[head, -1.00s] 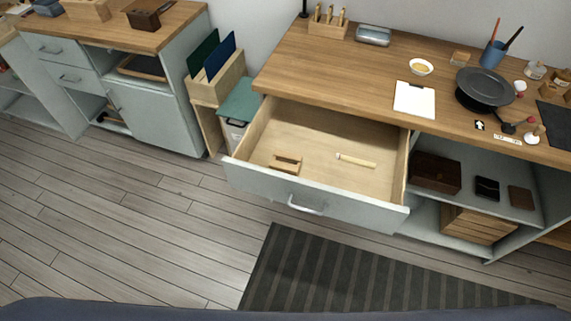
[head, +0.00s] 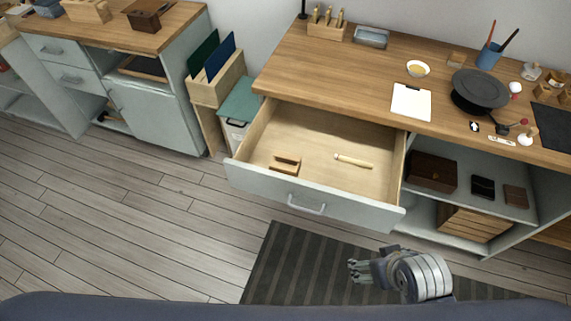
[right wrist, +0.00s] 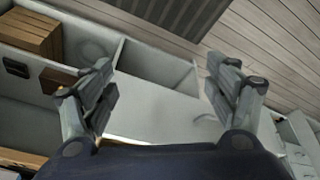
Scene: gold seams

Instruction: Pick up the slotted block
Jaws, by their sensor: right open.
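A small brown wooden block with a slot along it, the slotted block (head: 286,164), lies in the open drawer (head: 313,130), near its front left corner. My right gripper (head: 354,270) is in the lower right of the head view, out in front of the drawer, over the striped mat. It is to the right of the block and well apart from it. In the right wrist view its two fingers (right wrist: 160,78) are spread wide with nothing between them. I cannot make out the block in that view. My left gripper is not in view.
A pale stick (head: 353,160) lies in the drawer, right of the block. The drawer's front panel, with its handle (head: 306,207), stands between my right gripper and the block. Open shelves with a dark brown box (head: 431,170) are to the right. The drawer's middle is bare.

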